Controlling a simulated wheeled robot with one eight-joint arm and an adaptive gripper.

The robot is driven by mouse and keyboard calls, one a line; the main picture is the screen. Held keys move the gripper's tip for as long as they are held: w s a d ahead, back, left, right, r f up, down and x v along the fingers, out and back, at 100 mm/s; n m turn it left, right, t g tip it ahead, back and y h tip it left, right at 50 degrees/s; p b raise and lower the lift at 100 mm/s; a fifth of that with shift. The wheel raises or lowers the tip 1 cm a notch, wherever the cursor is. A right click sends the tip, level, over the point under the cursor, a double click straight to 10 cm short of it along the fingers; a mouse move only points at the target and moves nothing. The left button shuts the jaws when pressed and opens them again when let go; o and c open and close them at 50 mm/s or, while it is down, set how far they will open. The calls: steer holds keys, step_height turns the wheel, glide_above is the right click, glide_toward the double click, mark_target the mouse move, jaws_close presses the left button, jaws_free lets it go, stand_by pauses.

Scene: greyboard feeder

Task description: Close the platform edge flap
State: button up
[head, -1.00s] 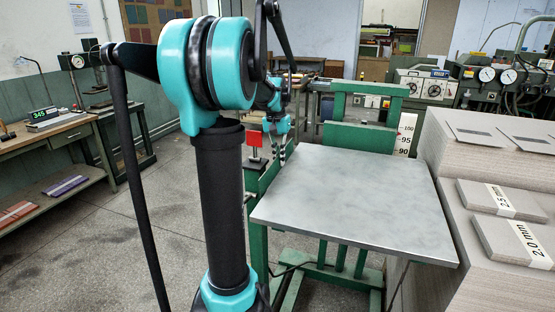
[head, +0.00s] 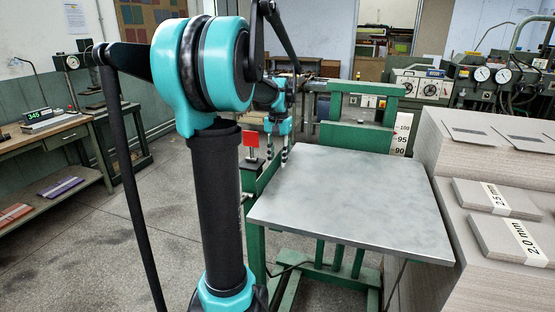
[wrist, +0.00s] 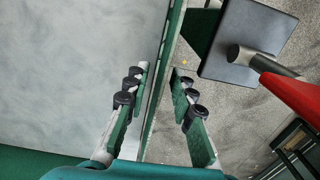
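The platform (head: 350,200) is a grey metal top on a green frame; its edge also shows in the wrist view (wrist: 70,80). A narrow green strip, seemingly the edge flap (wrist: 174,32), runs along that edge in the wrist view. In the head view a green panel (head: 264,180) slants along the platform's left side; I cannot tell its exact angle. My gripper (head: 285,163) is at the far left corner of the platform. In the wrist view its fingers (wrist: 160,70) are apart and empty-looking, one over the platform, one over the floor side.
A red piece (head: 250,141) on a post stands just left of the gripper; the wrist view shows a red handle (wrist: 292,97) near a dark square plate (wrist: 240,45). Greyboard stacks (head: 480,150) crowd the right side. A workbench (head: 45,140) stands left, with open floor between.

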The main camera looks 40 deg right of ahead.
step_height(320, 180, up, 12)
stand_by(0.7)
steer(key=shift+s, duration=0.1)
stand_by(0.4)
